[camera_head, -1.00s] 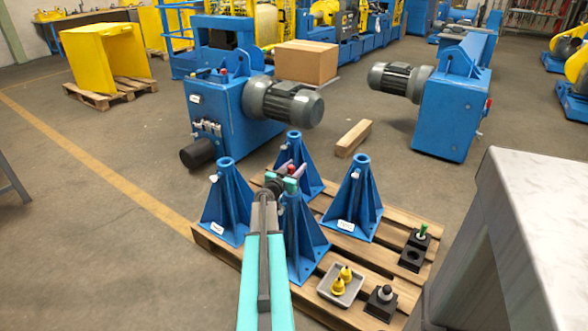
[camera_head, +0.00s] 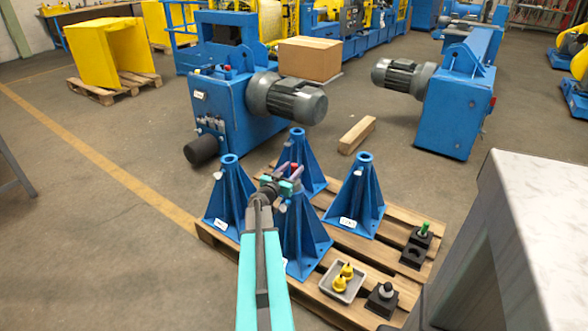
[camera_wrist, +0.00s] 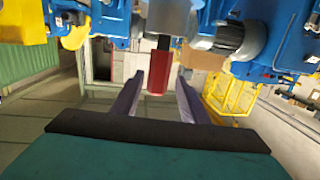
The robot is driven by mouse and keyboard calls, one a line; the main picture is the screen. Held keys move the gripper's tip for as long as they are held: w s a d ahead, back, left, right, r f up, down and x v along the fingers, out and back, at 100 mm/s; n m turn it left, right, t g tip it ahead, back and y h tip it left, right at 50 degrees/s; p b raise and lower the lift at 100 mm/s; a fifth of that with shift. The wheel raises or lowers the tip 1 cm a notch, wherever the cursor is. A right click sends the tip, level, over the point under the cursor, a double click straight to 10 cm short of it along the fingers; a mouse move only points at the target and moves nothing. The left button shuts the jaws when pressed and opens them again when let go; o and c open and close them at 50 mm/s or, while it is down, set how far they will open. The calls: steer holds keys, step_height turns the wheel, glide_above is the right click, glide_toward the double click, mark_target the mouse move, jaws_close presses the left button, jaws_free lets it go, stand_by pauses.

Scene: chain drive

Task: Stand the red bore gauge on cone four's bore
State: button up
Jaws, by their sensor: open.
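The red bore gauge (camera_head: 295,167) shows just above the front blue cone (camera_head: 303,237). It also shows in the wrist view (camera_wrist: 157,79), where a dark stem joins it to a grey cylindrical part. My gripper (camera_head: 290,170) is open, its two purple fingers on either side of the gauge. In the wrist view the fingers (camera_wrist: 158,84) have visible gaps to the gauge. My gripper hides the front cone's top, so the seating is unclear in the head view. The cones' labels are too small to read.
Other blue cones stand at the left (camera_head: 230,200), back (camera_head: 300,165) and right (camera_head: 357,205) of the pallet (camera_head: 335,247). A grey tray (camera_head: 340,292) holds yellow gauges. Black blocks hold a green gauge (camera_head: 425,229) and a grey gauge (camera_head: 386,289). A table (camera_head: 520,240) stands at right.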

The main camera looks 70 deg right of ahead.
steer(key=a, duration=0.6)
steer(key=shift+w+r+b, duration=0.2)
steer(key=shift+w+b, duration=0.15)
steer(key=shift+w, duration=0.05)
stand_by(0.3)
steer(key=shift+a, duration=0.1)
steer(key=w+a+f+n+y, duration=0.3)
steer(key=w+a+f, duration=0.1)
steer(key=a+f, duration=0.6)
steer(key=w+a+f+n+y, duration=0.2)
steer(key=w+a+f+n, duration=0.15)
steer(key=a+f, duration=0.65)
steer(key=w+a+f+n+y, duration=0.25)
steer(key=w+a+f, duration=0.35)
steer(key=a, duration=0.7)
steer(key=s+a+f+n+y, duration=0.3)
steer(key=s+a+f, duration=0.1)
steer(key=a, duration=0.9)
steer(key=s+a+f+n+g+y, duration=0.1)
steer(key=s+a+f+n+y, duration=0.2)
steer(key=a, duration=1)
steer(key=s+a+f+n+g+y, duration=0.1)
steer(key=s+a+f+n+y, duration=0.2)
steer(key=a, duration=1)
steer(key=s+f+n, duration=0.1)
steer(key=s+f, duration=0.2)
steer(key=shift+s+a+f+n, duration=0.15)
steer(key=shift+s+f+n, duration=0.1)
steer(key=shift+n, duration=0.05)
steer(key=shift+r, duration=0.1)
